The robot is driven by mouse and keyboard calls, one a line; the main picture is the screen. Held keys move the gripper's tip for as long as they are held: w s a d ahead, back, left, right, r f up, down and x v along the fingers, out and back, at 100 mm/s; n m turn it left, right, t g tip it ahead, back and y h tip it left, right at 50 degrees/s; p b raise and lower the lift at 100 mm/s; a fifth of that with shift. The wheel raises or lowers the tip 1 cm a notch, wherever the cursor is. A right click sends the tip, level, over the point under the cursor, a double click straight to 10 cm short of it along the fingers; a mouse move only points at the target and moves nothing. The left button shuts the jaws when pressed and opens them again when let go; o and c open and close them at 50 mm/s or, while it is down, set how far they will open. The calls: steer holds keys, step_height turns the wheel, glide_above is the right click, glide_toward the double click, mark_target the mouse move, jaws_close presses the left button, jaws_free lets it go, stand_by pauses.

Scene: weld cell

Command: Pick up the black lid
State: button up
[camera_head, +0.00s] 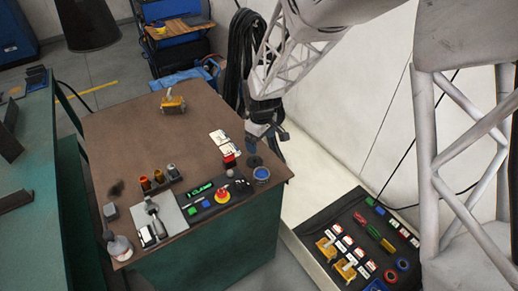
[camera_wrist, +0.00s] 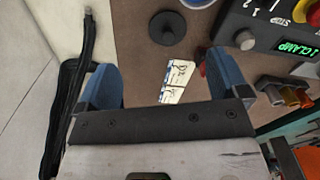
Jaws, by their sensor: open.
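The black lid (camera_wrist: 167,28) is a flat round disc with a small knob in the middle. It lies on the brown tabletop near the top of the wrist view. In the head view it is a small dark round shape (camera_head: 254,161) at the table's right side, just below my gripper. My gripper (camera_wrist: 165,78) is open and empty, its two blue fingers wide apart. The lid is beyond the fingertips in the wrist view, not between them. In the head view my gripper (camera_head: 266,140) hangs above the table's right edge.
A blue-rimmed cup (camera_head: 261,174) stands close to the lid. A control panel (camera_head: 215,197) with a red stop button is to its left. The table's middle is mostly clear.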

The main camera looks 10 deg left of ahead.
mark_target(254, 158)
steer(key=shift+w+a+f+n, duration=0.15)
steer(key=shift+a+f+n, duration=0.25)
steer(key=shift+a+f, duration=0.75)
steer(key=shift+f, duration=1.3)
steer(key=shift+f, duration=0.15)
steer(key=shift+f, duration=2.45)
steer(key=shift+c, duration=0.4)
steer(key=c, duration=0.9)
